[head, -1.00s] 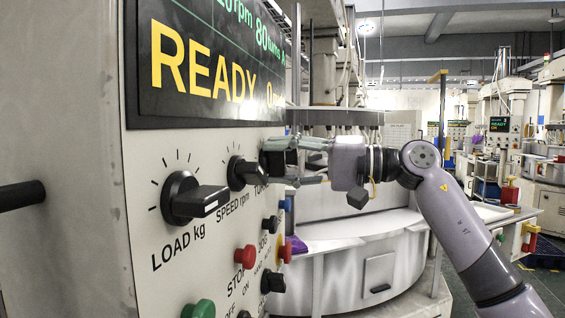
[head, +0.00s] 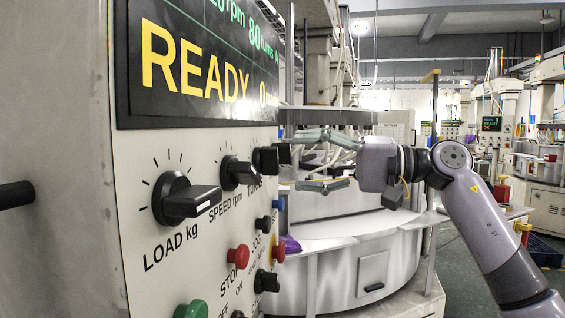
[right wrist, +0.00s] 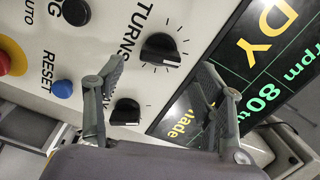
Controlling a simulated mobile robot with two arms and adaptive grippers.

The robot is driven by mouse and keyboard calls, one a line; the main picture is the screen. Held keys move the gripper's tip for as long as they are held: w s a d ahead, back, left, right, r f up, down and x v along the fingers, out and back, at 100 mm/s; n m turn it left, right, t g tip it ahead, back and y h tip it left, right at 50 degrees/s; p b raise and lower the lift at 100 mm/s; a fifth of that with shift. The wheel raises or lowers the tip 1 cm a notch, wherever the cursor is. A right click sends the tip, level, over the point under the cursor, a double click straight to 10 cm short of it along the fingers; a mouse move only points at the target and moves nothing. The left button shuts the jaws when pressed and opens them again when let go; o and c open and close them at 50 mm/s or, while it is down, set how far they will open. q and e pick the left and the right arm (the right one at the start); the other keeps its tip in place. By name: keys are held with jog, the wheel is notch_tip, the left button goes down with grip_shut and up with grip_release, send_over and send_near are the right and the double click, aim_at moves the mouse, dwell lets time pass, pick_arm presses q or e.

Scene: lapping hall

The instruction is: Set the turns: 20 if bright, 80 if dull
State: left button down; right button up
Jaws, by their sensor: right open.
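The display (head: 205,60) reads READY in yellow and 80 turns in green. Whether a part is bright or dull I cannot tell. My left gripper is not in view.
The SPEED knob (head: 240,173) and LOAD knob (head: 183,199) are left of the TURNS knob. Below are a red STOP button (head: 238,257), a green button (head: 193,309) and a blue RESET button (right wrist: 63,88). A round pale machine table (head: 345,238) stands behind.

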jog(key=v, duration=0.6)
jog(key=shift+d, duration=0.15)
jog(key=shift+f, duration=0.1)
